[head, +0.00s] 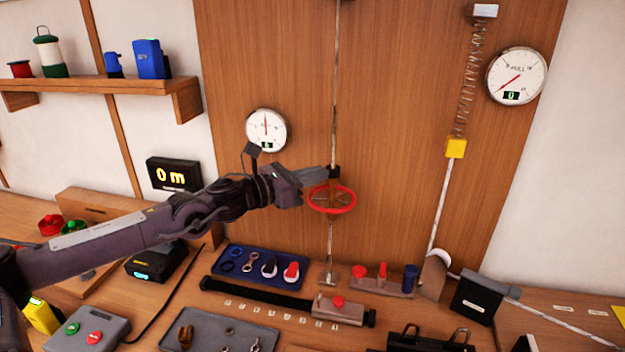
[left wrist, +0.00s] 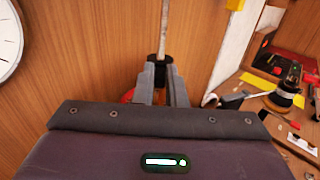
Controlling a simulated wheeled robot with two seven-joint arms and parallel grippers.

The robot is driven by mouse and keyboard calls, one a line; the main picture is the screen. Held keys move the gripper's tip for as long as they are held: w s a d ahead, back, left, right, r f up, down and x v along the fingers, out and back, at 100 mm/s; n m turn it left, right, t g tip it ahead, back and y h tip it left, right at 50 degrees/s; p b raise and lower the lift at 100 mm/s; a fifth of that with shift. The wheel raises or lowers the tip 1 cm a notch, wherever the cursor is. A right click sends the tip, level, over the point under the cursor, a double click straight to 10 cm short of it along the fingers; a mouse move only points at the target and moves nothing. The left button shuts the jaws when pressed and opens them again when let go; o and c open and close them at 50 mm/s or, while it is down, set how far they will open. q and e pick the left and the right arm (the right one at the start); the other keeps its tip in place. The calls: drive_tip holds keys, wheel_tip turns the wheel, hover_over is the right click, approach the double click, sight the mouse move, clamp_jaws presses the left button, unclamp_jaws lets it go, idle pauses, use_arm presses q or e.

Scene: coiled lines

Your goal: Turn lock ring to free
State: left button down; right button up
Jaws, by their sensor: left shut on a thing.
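A red ring (head: 345,208) with spokes sits level around a thin vertical rod (head: 335,90) in front of the wood panel. A black collar (head: 335,171) is on the rod just above the ring. My left gripper (head: 322,174) reaches in from the left and is shut on the collar. In the left wrist view, its two fingers (left wrist: 161,82) stand on either side of the black collar (left wrist: 159,60). Part of the red ring (left wrist: 128,96) shows behind the left finger; the rest is hidden. My right gripper is not in view.
A round gauge (head: 266,130) is left of the rod, and another gauge (head: 517,75) is at upper right. A spring with a yellow block (head: 455,148) hangs right of the rod. A blue tray (head: 222,279) and a grey bar (head: 338,311) lie below.

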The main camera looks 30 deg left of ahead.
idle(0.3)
use_arm(q)
drive_tip(key=c, duration=1.5)
unclamp_jaws()
drive_tip(key=shift+s, duration=0.1)
drive_tip(key=b+v, duration=0.4)
drive_tip(key=v, duration=0.3)
drive_tip(key=shift+s+a, duration=0.15)
drive_tip(key=shift+s, duration=0.1)
